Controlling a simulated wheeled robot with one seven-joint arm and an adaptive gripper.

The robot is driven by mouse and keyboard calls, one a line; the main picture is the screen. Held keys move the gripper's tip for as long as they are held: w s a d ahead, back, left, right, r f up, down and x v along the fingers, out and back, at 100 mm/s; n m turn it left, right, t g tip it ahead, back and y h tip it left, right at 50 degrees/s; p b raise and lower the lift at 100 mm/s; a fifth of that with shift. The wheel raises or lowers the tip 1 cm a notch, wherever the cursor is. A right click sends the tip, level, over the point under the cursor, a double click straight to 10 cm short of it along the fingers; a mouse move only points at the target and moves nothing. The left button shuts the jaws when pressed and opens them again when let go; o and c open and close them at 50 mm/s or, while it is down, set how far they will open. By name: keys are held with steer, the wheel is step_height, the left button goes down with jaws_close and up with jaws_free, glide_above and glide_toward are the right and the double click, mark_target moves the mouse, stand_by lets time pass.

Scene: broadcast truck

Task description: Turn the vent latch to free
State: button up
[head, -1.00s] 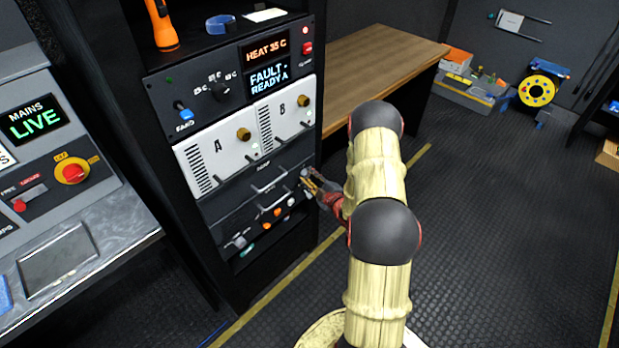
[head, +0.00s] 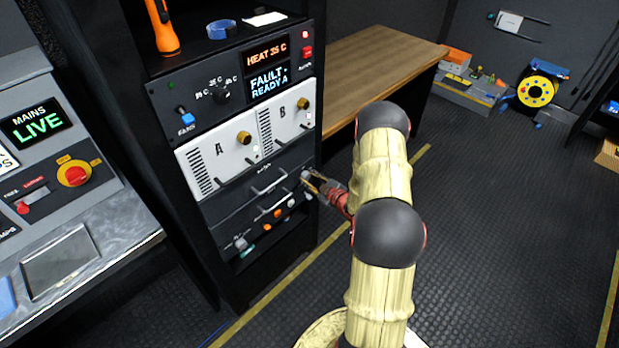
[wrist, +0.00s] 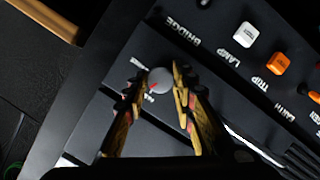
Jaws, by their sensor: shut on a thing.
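The vent latch is a small round grey knob (wrist: 160,80) with a red mark, on a dark drawer front low in the rack. My gripper (wrist: 158,92) has one finger on each side of it and is shut on it. In the head view my gripper (head: 312,182) is at the right end of that drawer front, reaching in from the right. The fingers mostly hide the knob there. The small lettering beside the knob is too blurred to read.
The rack (head: 228,165) holds white modules A and B above the drawer. Close to the knob are a white switch (wrist: 244,35) and an orange switch (wrist: 278,64). A wooden bench (head: 375,62) stands behind my arm.

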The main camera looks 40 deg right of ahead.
steer(key=m+p, duration=0.1)
steer(key=m+y, duration=0.1)
steer(key=shift+d+r+m+g+p, duration=0.1)
steer(key=shift+d+m+g+p, duration=0.05)
steer(key=shift+m+g+p, duration=0.2)
steer(key=shift+m+y+p, duration=0.85)
steer(key=shift+m+y, duration=0.15)
steer(key=shift+m, duration=0.25)
steer(key=m+y+p, duration=0.1)
steer(key=m, duration=0.1)
steer(key=shift+d+m, duration=0.15)
steer(key=shift+m, duration=0.15)
steer(key=shift+m+y+p, duration=0.3)
steer(key=shift+m+y, duration=0.5)
steer(key=shift+m, duration=0.3)
steer(key=shift+d, duration=0.1)
steer(key=o, duration=1.1)
steer(key=shift+o, duration=0.2)
